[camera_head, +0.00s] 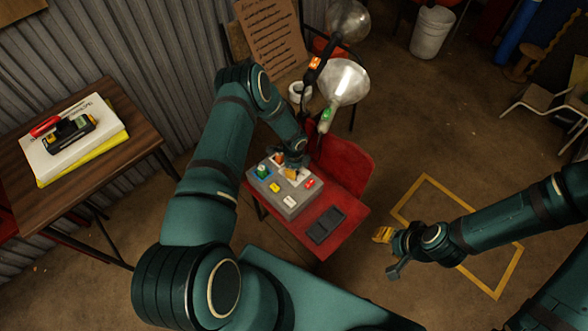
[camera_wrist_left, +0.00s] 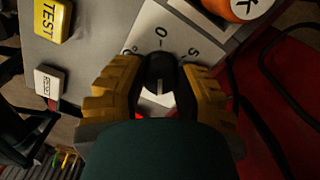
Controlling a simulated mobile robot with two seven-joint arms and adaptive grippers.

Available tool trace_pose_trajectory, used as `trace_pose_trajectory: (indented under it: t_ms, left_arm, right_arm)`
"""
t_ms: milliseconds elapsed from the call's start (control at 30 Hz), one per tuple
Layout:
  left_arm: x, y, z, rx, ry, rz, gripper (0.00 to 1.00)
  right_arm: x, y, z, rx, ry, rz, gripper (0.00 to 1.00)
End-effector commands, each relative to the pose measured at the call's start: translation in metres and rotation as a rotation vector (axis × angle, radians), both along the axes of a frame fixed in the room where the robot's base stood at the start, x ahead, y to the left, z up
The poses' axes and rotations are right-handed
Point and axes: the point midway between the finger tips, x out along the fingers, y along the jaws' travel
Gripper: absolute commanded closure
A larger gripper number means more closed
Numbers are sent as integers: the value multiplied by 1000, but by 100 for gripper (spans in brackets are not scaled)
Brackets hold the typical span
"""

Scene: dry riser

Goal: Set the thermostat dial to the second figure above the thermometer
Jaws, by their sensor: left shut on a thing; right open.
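In the head view the left gripper (camera_head: 290,172) is at the box top and hides the dial. I cannot make out a thermometer. My right gripper (camera_head: 388,253) is open and empty, above the floor.
A yellow TEST button (camera_wrist_left: 52,18), a white button (camera_wrist_left: 48,82) and an orange knob (camera_wrist_left: 243,8) are near the dial. A lamp (camera_head: 343,80) stands close behind. Floor is clear around the right gripper.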

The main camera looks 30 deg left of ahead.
Motion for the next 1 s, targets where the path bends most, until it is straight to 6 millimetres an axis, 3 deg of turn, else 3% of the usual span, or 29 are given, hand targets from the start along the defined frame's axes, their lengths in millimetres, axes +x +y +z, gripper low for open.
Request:
trace_pose_trajectory:
  t_ms: [233,267,333,733,1000]
  left_arm:
    - [-2,-1,-2,-1,5,0,100]
    - [-2,-1,-2,-1,5,0,57]
    - [-2,-1,-2,-1,4,1,33]
    - [0,0,4,0,0,1,32]
    - [1,0,48,0,-2,0,32]
  right_arm:
    - [0,0,0,0,0,0,53]
    - [0,0,0,0,0,0,53]
    - [0,0,0,0,0,0,53]
    - [0,0,0,0,0,0,53]
    - [0,0,0,0,0,0,53]
